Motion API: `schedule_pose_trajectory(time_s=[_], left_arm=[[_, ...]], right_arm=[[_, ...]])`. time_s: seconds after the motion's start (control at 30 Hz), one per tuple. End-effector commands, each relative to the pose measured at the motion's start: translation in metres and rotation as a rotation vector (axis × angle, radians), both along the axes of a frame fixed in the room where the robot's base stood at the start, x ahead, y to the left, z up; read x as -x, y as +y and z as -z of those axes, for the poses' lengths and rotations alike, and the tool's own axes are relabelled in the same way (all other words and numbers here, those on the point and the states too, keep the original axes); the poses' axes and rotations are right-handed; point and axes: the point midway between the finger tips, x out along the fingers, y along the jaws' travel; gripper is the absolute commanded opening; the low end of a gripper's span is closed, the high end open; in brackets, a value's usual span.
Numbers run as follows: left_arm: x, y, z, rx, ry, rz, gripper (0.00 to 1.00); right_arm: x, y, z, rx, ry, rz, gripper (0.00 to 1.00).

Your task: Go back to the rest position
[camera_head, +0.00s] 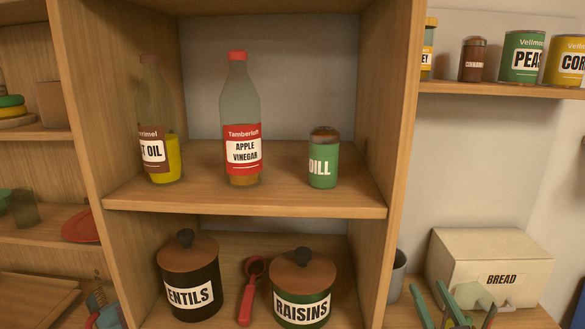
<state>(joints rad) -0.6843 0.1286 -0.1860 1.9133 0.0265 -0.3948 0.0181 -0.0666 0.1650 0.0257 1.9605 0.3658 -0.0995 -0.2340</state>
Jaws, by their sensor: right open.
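My right gripper (453,303) shows at the bottom right, in front of the counter by the bread box. Its green fingers are apart, with nothing seen between them. The lower part of it is cut off by the frame edge.
The wooden shelf unit holds an oil bottle (158,150), an apple vinegar bottle (240,125) and a dill jar (323,160). Below are the lentils jar (188,270), a red scoop (248,290) and the raisins jar (303,285). A bread box (490,262) stands behind my right gripper.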

Motion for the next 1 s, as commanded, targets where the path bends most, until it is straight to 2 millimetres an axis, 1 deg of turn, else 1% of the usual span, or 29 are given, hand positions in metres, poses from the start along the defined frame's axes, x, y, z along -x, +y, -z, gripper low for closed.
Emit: schedule_pose_trajectory(time_s=[0.03, 0.07, 0.1, 0.17, 0.2, 0.27, 0.3, 0.37, 0.4, 0.5, 0.6, 0.7, 0.9, 0.97, 1.0], left_arm=[[-0.002, 0.000, -0.001, -0.001, -0.004, 0.000, 0.88], [-0.003, 0.001, -0.002, -0.001, -0.007, -0.001, 0.88], [-0.006, 0.001, -0.003, -0.001, -0.011, -0.001, 0.88], [-0.008, 0.002, -0.004, -0.003, -0.018, -0.002, 0.88], [-0.009, 0.002, -0.005, -0.002, -0.020, -0.002, 0.88], [-0.009, 0.002, -0.005, -0.003, -0.019, -0.002, 0.88], [-0.008, 0.002, -0.005, -0.003, -0.018, -0.002, 0.88], [-0.006, 0.002, -0.004, -0.002, -0.015, -0.002, 0.88], [-0.005, 0.002, -0.003, -0.002, -0.013, -0.002, 0.88], [-0.005, 0.002, -0.003, -0.003, -0.012, -0.002, 0.88], [-0.005, 0.002, -0.003, -0.002, -0.011, -0.001, 0.88], [-0.004, 0.002, -0.003, -0.002, -0.010, -0.001, 0.88], [-0.003, 0.002, -0.002, -0.003, -0.009, 0.000, 0.88], [-0.003, 0.002, -0.002, -0.003, -0.008, 0.000, 0.88], [-0.003, 0.001, -0.001, -0.003, -0.008, 0.000, 0.88]], right_arm=[[0.008, 0.011, 0.020, 0.012, 0.090, -0.026, 0.54], [0.013, 0.017, 0.032, 0.020, 0.146, -0.041, 0.54], [0.021, 0.025, 0.049, 0.032, 0.228, -0.058, 0.54], [0.036, 0.035, 0.075, 0.048, 0.352, -0.081, 0.54], [0.048, 0.041, 0.092, 0.060, 0.438, -0.094, 0.54], [0.070, 0.049, 0.116, 0.074, 0.570, -0.108, 0.54], [0.086, 0.052, 0.132, 0.085, 0.657, -0.113, 0.54], [0.112, 0.056, 0.152, 0.098, 0.782, -0.116, 0.54], [0.128, 0.057, 0.163, 0.106, 0.858, -0.116, 0.54], [0.164, 0.058, 0.183, 0.120, 1.013, -0.107, 0.54], [0.195, 0.057, 0.196, 0.129, 1.136, -0.096, 0.54], [0.222, 0.055, 0.204, 0.137, 1.240, -0.081, 0.54], [0.272, 0.051, 0.212, 0.146, 1.418, -0.050, 0.54], [0.286, 0.049, 0.213, 0.148, 1.469, -0.039, 0.54], [0.290, 0.049, 0.217, 0.147, 1.483, -0.034, 0.54]])
